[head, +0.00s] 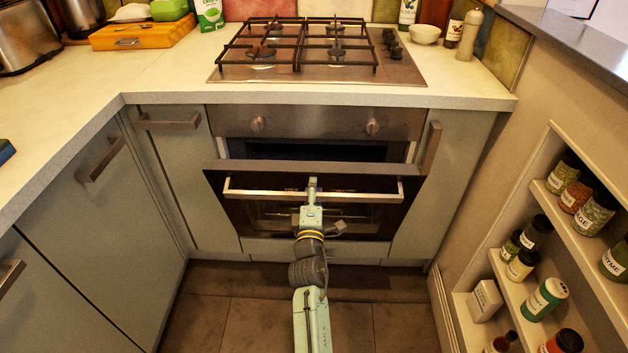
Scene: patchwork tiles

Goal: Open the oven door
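The oven (314,124) is built in below the stovetop, with a steel control panel and two knobs. Its dark glass door (235,212) is tilted partway open, with a dark gap between its top edge and the panel. The long metal handle (365,197) runs across the upper part of the door. My gripper (312,184) is at the middle of the handle and overlaps it. The fingers are too small to tell whether they are closed around the handle. My arm hides the lower middle of the door.
Cabinets with bar handles (101,158) flank the oven on the left. A narrow cabinet (440,190) is on the right. A spice shelf (560,200) with several jars stands at the right. The tiled floor (230,310) before the oven is clear apart from my arm.

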